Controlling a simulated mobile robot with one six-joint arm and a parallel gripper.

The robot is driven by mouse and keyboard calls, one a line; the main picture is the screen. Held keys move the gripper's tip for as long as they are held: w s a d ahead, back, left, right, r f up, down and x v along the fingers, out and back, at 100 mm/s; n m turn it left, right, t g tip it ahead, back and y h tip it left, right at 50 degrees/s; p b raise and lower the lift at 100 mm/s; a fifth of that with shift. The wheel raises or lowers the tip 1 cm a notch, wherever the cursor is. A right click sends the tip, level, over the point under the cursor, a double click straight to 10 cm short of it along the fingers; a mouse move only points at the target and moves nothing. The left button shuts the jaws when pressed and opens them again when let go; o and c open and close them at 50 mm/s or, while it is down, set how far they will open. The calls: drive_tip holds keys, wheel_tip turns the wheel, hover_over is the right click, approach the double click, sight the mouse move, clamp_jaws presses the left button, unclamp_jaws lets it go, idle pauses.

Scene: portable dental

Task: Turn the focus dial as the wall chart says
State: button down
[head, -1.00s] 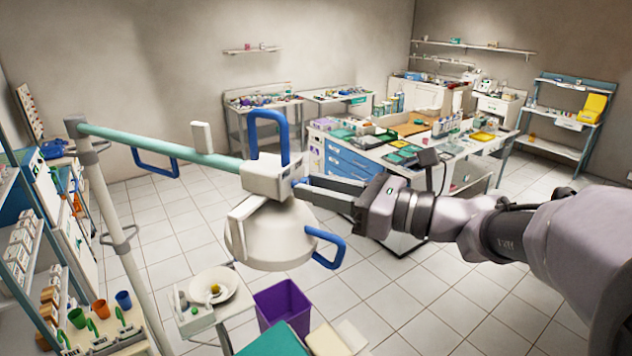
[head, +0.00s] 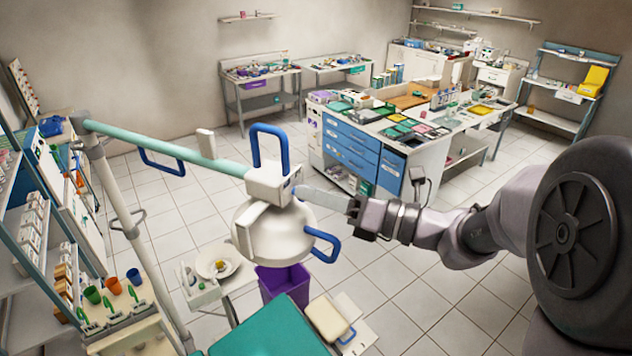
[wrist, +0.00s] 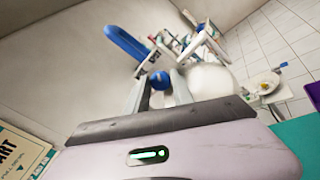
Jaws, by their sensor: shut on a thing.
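The dental lamp (head: 272,232) hangs from a teal arm in the head view, with a white housing and blue handles. My gripper (head: 297,191) reaches the right side of the housing. In the wrist view a round blue knob (wrist: 160,79), which looks like the focus dial, sits between the two fingertips of my gripper (wrist: 158,88). The jaws are shut on it. Any marks on the dial are too small to read. Part of a chart (wrist: 20,155) shows at the lower left of the wrist view. It ends in "ART"; its instructions are cut off.
The blue lamp handles (head: 268,130) are close to my gripper. A teal chair (head: 270,330) and purple bin (head: 284,281) are below. A blue-drawered cabinet (head: 350,152) stands behind my arm. Open tiled floor (head: 440,300) lies at the lower right.

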drive_tip(key=shift+m+p, duration=0.35)
drive_tip(key=shift+m, duration=0.05)
drive_tip(key=c, duration=1.1)
unclamp_jaws()
drive_tip(key=b+v, duration=0.4)
drive_tip(key=v, duration=1.3)
drive_tip(key=shift+s+d+f, duration=0.1)
drive_tip(key=shift+d+f, duration=0.05)
drive_tip(key=shift+d, duration=0.05)
